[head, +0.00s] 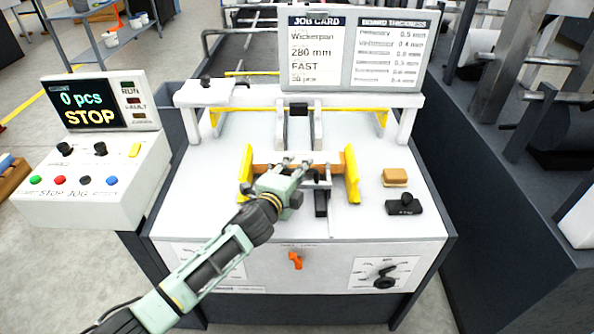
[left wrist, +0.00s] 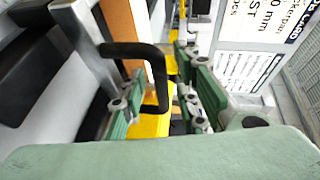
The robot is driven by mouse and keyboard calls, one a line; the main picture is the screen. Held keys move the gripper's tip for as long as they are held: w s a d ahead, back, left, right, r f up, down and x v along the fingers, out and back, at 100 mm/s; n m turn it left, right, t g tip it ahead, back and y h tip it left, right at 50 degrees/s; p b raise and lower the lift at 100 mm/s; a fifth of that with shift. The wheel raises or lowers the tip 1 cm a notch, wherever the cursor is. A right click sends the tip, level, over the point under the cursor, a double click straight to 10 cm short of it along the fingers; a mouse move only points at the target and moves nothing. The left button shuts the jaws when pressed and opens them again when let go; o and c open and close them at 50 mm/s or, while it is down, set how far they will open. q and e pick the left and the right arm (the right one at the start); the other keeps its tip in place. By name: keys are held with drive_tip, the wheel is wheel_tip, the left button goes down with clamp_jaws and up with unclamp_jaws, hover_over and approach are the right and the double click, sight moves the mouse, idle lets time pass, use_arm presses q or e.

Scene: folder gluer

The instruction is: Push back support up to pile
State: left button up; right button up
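A brown pile (head: 262,169) lies between two yellow side guides (head: 245,172) (head: 352,174) on the white feed table. The back support (head: 320,203) is at the pile's near side, with a dark lower part and a grey upper part. In the left wrist view its black bent handle (left wrist: 135,50) shows close up, with the brown pile (left wrist: 157,55) behind. My left gripper (head: 297,171) is at the back support, in front of the pile. In the left wrist view its green fingers (left wrist: 160,100) stand apart on either side of the handle; contact cannot be told. My right gripper is out of view.
A tan block (head: 395,177) and a black block (head: 403,205) lie on the table at the right. A control box (head: 95,180) reading STOP stands at the left. A job card board (head: 355,52) stands at the back.

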use_arm(q)
drive_tip(key=shift+s, duration=0.1)
drive_tip(key=shift+s, duration=0.15)
drive_tip(key=v, duration=1.1)
drive_tip(key=shift+s+a, duration=0.2)
drive_tip(key=shift+s, duration=0.05)
drive_tip(key=shift+r, duration=0.1)
